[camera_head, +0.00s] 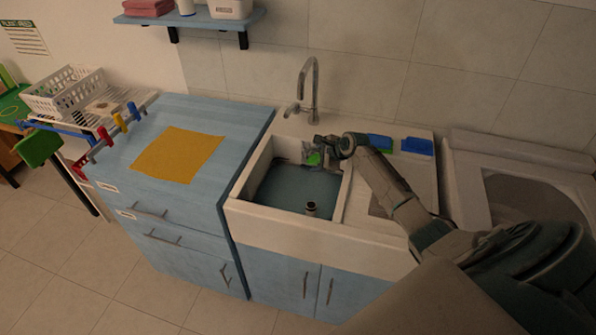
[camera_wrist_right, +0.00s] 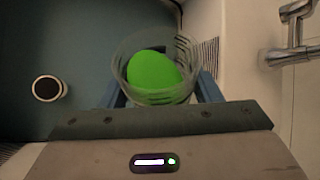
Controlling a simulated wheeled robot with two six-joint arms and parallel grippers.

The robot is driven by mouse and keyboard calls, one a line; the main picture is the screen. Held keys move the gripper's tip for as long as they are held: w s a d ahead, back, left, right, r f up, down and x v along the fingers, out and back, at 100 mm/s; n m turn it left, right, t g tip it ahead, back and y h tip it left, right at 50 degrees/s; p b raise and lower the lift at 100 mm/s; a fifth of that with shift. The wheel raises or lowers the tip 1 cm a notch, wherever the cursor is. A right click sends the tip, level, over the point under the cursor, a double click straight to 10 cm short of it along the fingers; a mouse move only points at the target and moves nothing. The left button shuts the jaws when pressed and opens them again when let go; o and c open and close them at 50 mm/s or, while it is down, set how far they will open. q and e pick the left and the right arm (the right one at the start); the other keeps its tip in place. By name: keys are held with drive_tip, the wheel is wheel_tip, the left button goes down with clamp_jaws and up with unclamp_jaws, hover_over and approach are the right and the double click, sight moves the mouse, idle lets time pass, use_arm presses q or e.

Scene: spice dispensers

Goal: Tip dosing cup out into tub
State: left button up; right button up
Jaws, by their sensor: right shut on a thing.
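My right gripper (camera_head: 318,149) is over the back of the sink, below the tap. In the right wrist view its blue fingers (camera_wrist_right: 207,88) are shut on a clear ribbed cup (camera_wrist_right: 186,54). A bright green mass (camera_wrist_right: 154,72) shows inside the cup's outline; the same green (camera_head: 314,159) shows at the gripper in the head view. The cup's exact tilt is hard to tell. Below it is the sink basin (camera_head: 290,188) with a blue-grey inside. No separate tub is clearly seen. My left gripper is not in view.
A tap (camera_head: 314,85) rises behind the basin. A dark-topped short pipe (camera_head: 311,208) stands in it. Blue pads (camera_head: 416,146) lie on the right ledge. A yellow mat (camera_head: 178,155) lies on the blue cabinet. Another basin (camera_head: 535,197) is at the right.

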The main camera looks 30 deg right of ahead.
sight(311, 151)
drive_tip(key=shift+a+r+h, duration=0.1)
drive_tip(key=shift+r+h, duration=0.1)
drive_tip(key=shift+h, duration=0.1)
drive_tip(key=shift+r+n+h, duration=0.35)
drive_tip(key=shift+n+h, duration=0.15)
drive_tip(key=shift+h, duration=0.2)
idle(0.5)
drive_tip(key=shift+a+r+n+g+h+b, duration=0.15)
drive_tip(key=shift+r+n+h+b, duration=0.2)
drive_tip(key=shift+h+b, duration=0.5)
drive_tip(key=shift+a+r+n+g+h+b, duration=0.15)
drive_tip(key=shift+r+n+h+b, duration=0.3)
drive_tip(key=shift+b, duration=0.6)
idle(0.7)
drive_tip(key=shift+w+a+r+h+p, duration=0.1)
drive_tip(key=shift+a+r+h+p, duration=0.2)
drive_tip(key=shift+a+h+p, duration=0.45)
idle(0.7)
drive_tip(key=shift+r+n+h+p, duration=0.2)
drive_tip(key=shift+n+h+p, duration=0.15)
drive_tip(key=shift+h, duration=0.2)
idle(0.5)
drive_tip(key=shift+a+r+n+h, duration=0.15)
drive_tip(key=shift+r+n+h, duration=0.1)
drive_tip(key=shift+h, duration=0.35)
idle(0.4)
